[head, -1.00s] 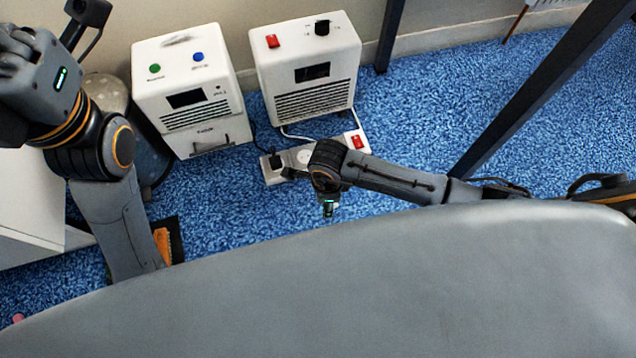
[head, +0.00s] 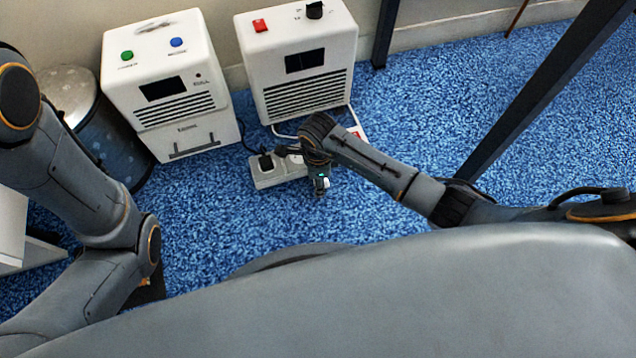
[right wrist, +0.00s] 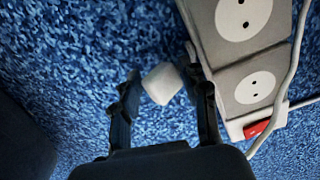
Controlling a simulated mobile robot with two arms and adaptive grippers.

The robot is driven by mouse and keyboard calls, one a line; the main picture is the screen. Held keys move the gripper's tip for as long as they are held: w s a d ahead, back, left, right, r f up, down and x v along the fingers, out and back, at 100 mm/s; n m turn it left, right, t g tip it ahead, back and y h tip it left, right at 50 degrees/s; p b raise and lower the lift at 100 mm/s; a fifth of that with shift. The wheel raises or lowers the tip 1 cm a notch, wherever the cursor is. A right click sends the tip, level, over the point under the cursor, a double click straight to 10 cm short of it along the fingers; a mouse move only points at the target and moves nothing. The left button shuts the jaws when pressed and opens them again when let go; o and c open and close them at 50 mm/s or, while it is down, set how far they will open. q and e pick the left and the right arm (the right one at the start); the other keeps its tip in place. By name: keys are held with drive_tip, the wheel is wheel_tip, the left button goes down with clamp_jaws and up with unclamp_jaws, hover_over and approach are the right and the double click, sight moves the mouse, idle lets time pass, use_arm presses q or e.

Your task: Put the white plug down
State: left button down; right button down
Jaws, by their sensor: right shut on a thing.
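The white plug (right wrist: 160,83) shows in the right wrist view between the two dark fingers of my right gripper (right wrist: 164,92), which is shut on it. Blue carpet lies behind the plug. The grey-white power strip (right wrist: 228,58) is just right of the gripper, with two empty round sockets and a red switch (right wrist: 258,128) in view. In the head view my right arm reaches over the power strip (head: 268,182) and hides part of it. My left gripper is out of view; only my left arm shows.
A black plug (head: 265,162) sits in the strip's left end. Two white appliances (head: 168,85) and (head: 297,62) stand behind it. A white cord (right wrist: 291,75) runs along the strip. Dark table legs (head: 545,90) rise at right. Carpet in front of the strip is clear.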

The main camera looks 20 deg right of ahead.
drive_tip(key=shift+f, duration=0.1)
drive_tip(key=shift+f, duration=0.6)
drive_tip(key=c, duration=1)
unclamp_jaws()
